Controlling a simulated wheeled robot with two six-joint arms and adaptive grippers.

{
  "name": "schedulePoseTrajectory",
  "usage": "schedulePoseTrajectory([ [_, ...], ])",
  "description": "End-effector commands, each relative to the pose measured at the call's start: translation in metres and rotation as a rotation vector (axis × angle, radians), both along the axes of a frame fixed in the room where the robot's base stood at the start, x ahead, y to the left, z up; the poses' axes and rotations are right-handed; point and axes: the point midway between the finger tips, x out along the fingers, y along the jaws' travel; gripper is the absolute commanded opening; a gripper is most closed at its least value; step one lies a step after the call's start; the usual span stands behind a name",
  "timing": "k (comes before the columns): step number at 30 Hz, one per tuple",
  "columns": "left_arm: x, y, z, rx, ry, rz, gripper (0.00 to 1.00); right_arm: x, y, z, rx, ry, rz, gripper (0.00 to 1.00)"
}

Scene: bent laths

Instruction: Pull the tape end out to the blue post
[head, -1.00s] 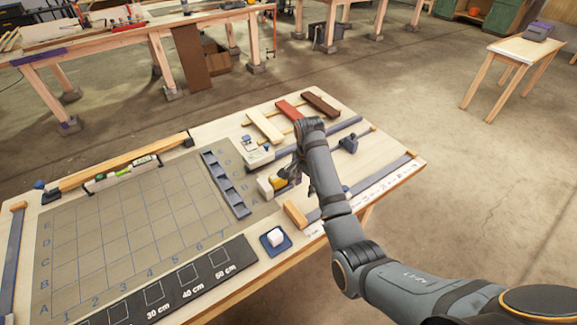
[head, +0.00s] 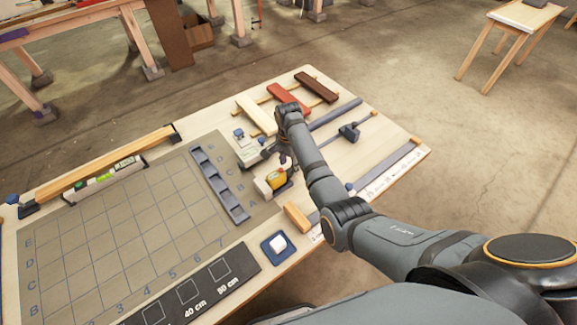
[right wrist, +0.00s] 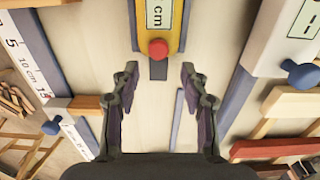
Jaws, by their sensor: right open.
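The yellow tape measure (head: 276,180) sits at a pale block near the table's right part. In the right wrist view, a yellow body with a "cm" label and a round red button (right wrist: 158,49) lies ahead of the fingers, apparently the tape measure. I cannot make out the tape end surely. A small blue post (head: 350,187) stands by the printed white scale; a blue knob by a scale also shows in the right wrist view (right wrist: 51,128). My right gripper (head: 284,157) is open and empty, just behind the tape measure. My left gripper is out of view.
A gridded mat (head: 120,220) covers the table's left part, with a dark slotted tray (head: 220,185) on its right edge. Wooden laths (head: 289,99) lie at the back. A white cube sits on a blue pad (head: 267,254).

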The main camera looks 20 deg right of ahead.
Motion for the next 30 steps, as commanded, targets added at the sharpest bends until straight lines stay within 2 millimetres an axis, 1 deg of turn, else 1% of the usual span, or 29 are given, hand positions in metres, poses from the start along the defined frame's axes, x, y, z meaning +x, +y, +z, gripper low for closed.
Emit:
schedulePoseTrajectory([
  [1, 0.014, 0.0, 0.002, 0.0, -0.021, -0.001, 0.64, 0.0, 0.0, -0.008, 0.0, 0.003, 0.0, 0.45],
  [3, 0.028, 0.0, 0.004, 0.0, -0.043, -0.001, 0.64, 0.0, 0.0, -0.016, 0.0, 0.002, 0.0, 0.45],
  [5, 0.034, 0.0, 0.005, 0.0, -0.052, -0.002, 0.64, 0.0, 0.0, -0.021, 0.0, 0.002, 0.0, 0.45],
  [8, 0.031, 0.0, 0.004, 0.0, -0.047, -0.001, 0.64, 0.0, 0.0, -0.025, 0.0, -0.001, 0.0, 0.45],
  [14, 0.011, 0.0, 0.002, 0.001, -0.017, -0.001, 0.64, 0.0, 0.0, -0.026, 0.0, -0.001, -0.001, 0.45],
  [17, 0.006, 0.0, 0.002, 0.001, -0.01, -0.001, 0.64, 0.0, 0.0, -0.026, 0.0, -0.001, 0.0, 0.34],
  [24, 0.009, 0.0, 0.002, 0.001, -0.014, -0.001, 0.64, 0.0, 0.0, -0.025, 0.0, 0.0, 0.0, 0.02],
  [25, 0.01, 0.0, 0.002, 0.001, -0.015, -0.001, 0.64, 0.0, 0.0, -0.025, 0.0, 0.0, 0.0, 0.0],
  [30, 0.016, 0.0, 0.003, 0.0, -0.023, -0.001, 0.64, 0.0, 0.0, -0.025, 0.0, 0.0, 0.0, 0.0],
])
